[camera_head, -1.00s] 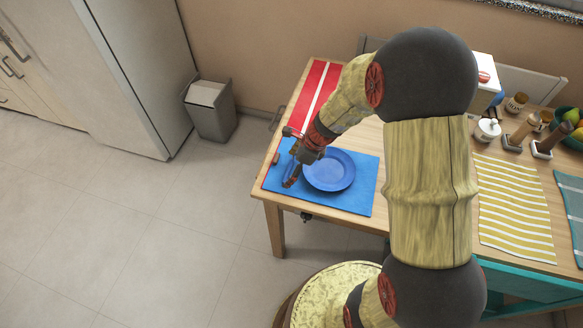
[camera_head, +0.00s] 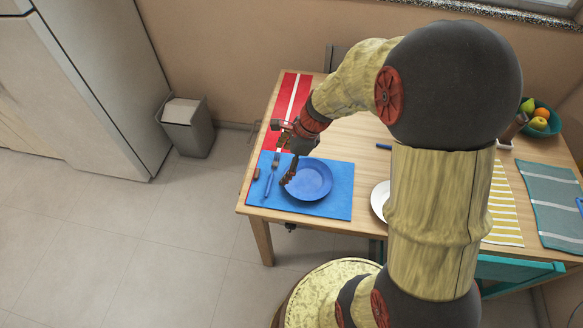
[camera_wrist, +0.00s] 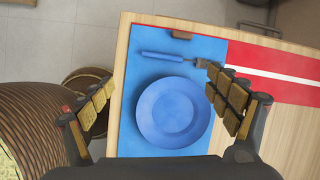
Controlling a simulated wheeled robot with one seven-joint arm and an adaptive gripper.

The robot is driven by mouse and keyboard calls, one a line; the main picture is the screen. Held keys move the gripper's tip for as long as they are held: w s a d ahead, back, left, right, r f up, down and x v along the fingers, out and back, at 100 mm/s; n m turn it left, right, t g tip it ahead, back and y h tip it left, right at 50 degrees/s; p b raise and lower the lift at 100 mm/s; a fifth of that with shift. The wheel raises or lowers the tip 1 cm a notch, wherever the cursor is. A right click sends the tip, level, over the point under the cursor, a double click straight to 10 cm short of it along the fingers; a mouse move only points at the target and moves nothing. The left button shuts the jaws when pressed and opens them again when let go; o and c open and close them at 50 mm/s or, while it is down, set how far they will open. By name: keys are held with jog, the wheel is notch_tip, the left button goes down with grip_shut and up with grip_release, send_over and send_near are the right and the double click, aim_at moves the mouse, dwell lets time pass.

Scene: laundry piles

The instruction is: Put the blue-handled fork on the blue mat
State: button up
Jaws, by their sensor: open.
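The blue-handled fork (camera_head: 269,184) lies flat on the blue mat (camera_head: 338,208), left of the blue plate (camera_head: 316,178). In the wrist view the fork (camera_wrist: 160,56) lies beside the plate (camera_wrist: 172,113), with its grey tines towards the red mat. All of it appears within the blue mat (camera_wrist: 130,135). My gripper (camera_head: 288,178) is just right of the fork, in front of the plate's left edge. In the wrist view my gripper (camera_wrist: 160,88) has its fingers wide apart with nothing between them; the right finger shows close to the tines.
A small brown block (camera_head: 257,173) is at the blue mat's left edge. A red mat with a white stripe (camera_head: 281,110) lies behind. A white plate (camera_head: 379,199) is partly hidden by my arm. A fruit bowl (camera_head: 553,127) stands at far right. A bin (camera_head: 188,137) stands on the floor.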

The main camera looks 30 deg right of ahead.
jog(key=s+a+r+n+t+h, duration=0.3)
jog(key=s+r+n, duration=1.6)
jog(key=r+n, duration=0.2)
jog(key=shift+r+n+h, duration=0.25)
jog(key=shift+n+h, duration=0.05)
jog(key=shift+n, duration=0.7)
